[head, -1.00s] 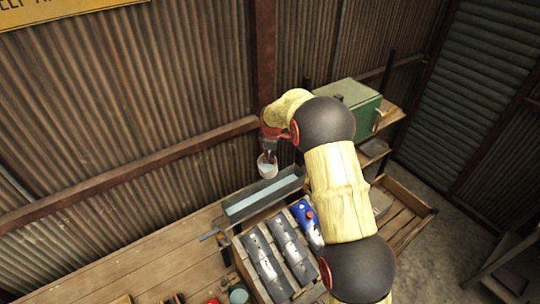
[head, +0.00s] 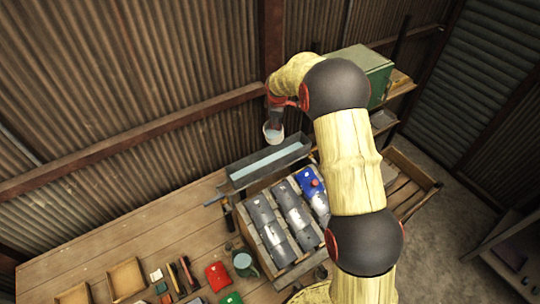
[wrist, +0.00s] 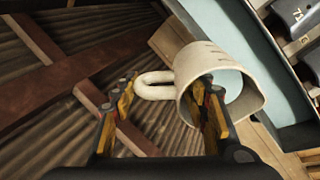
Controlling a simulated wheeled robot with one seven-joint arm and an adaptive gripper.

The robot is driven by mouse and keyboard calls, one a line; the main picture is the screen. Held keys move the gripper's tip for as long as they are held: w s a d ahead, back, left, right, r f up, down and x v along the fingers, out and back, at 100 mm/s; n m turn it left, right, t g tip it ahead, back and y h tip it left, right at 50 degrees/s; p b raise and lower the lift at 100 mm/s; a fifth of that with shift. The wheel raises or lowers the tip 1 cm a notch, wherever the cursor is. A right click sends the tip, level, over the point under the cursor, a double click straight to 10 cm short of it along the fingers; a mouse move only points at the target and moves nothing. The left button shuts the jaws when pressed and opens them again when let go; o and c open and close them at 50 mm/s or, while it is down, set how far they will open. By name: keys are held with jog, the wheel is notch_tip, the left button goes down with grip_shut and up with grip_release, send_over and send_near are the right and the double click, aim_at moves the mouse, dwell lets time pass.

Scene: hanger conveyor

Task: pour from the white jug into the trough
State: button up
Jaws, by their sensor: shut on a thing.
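The white jug (head: 273,134) hangs in the air by the back edge of the trough (head: 240,184) in the head view. In the wrist view the jug (wrist: 197,62) shows its handle, its lip and pale blue contents inside. My gripper (head: 276,112) is shut on the jug; in the wrist view its fingers (wrist: 168,106) stand either side of the handle. The trough is a long dark metal channel with a light blue inside; part of it (wrist: 222,28) lies beyond the jug in the wrist view. No stream from the jug shows.
Grey and blue moulded pieces (head: 295,212) lie in a wooden rack in front of the trough. A green box (head: 362,72) stands on a shelf behind my arm. A green mug (head: 243,263), red and green items and small trays lie on the wooden bench (head: 120,235). Corrugated walls rise behind.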

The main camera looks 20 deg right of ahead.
jog(key=shift+s+a+r+t+h+b, duration=0.15)
jog(key=shift+r+t+h+b, duration=0.5)
jog(key=shift+b, duration=3)
jog(key=shift+s+a+r+t+h+b, duration=0.15)
jog(key=shift+t+b, duration=0.35)
jog(key=shift+b, duration=2.15)
jog(key=shift+d+r+t+h+b, duration=0.1)
jog(key=shift+t+b, duration=0.35)
jog(key=shift+b, duration=2.2)
